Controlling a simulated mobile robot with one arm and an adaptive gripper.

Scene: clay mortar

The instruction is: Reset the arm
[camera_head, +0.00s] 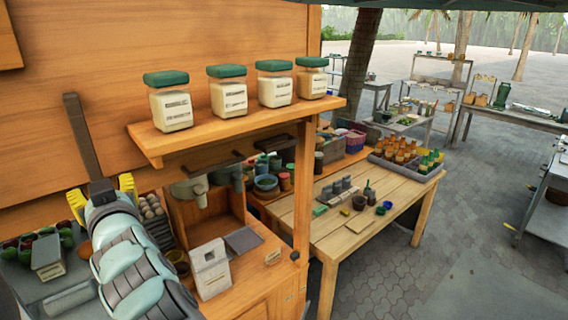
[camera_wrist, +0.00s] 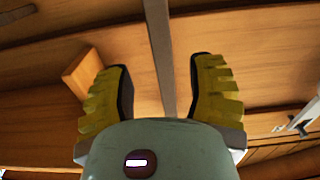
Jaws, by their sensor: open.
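My gripper (camera_head: 102,190) is at the lower left in the head view, in front of the wooden wall. My arm reaches up to it from the bottom edge. In the wrist view, the two yellow ribbed fingers of my gripper (camera_wrist: 160,88) stand wide apart. Nothing is between the fingertips but a grey metal strip (camera_wrist: 158,40) and wooden boards behind. I cannot tell how far the fingers are from the boards.
A wooden shelf (camera_head: 150,145) with several green-lidded jars stands right of my gripper. Below are a white box (camera_head: 209,268), trays of produce and eggs (camera_head: 152,208), and a counter. A wooden table (camera_head: 290,212) with bottles and small pots stands further right. Paved floor (camera_head: 460,230) lies open beyond.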

